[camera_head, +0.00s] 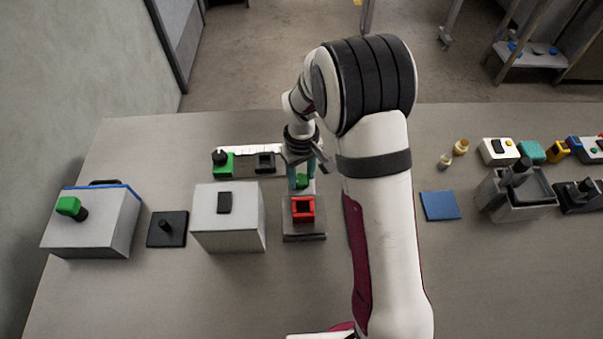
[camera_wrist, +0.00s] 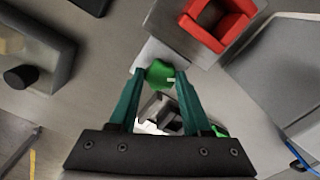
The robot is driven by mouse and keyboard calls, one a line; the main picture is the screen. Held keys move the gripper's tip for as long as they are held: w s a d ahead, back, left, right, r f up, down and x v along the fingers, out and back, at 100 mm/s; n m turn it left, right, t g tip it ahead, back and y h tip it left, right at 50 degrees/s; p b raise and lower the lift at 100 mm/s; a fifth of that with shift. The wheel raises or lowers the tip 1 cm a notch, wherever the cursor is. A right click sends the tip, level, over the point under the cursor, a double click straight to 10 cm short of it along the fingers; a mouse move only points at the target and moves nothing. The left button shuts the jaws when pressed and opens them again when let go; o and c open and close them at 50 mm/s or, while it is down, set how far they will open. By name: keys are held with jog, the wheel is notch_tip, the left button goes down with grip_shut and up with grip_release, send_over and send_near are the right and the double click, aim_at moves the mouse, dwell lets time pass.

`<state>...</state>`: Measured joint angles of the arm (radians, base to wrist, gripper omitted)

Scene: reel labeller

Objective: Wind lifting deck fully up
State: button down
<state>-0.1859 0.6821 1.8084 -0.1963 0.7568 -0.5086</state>
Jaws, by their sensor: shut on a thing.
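A grey deck with a red square frame (camera_head: 303,209) on top stands left of my arm in the head view. The red frame also shows at the top of the wrist view (camera_wrist: 218,22). A green knob (camera_head: 301,182) sits at the far side of this deck. My gripper (camera_head: 302,177) points down at the knob, with its teal fingers on either side. In the wrist view my gripper (camera_wrist: 160,75) is shut on the green knob (camera_wrist: 159,74) at its fingertips. The deck's height is hard to judge.
A light grey box (camera_head: 229,230) stands close left of the deck, with a black base with a peg (camera_head: 166,229) beyond it. Another green knob (camera_head: 222,160) and a black square frame (camera_head: 265,162) lie behind. A blue mat (camera_head: 440,205) lies right of my arm.

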jog(key=m, duration=0.4)
jog(key=shift+m, duration=0.3)
jog(key=m, duration=0.4)
jog(key=shift+m, duration=0.3)
jog(key=m, duration=0.4)
jog(key=shift+m, duration=0.3)
jog(key=m, duration=1.3)
jog(key=shift+m, duration=0.3)
jog(key=m, duration=0.4)
jog(key=shift+m, duration=2.1)
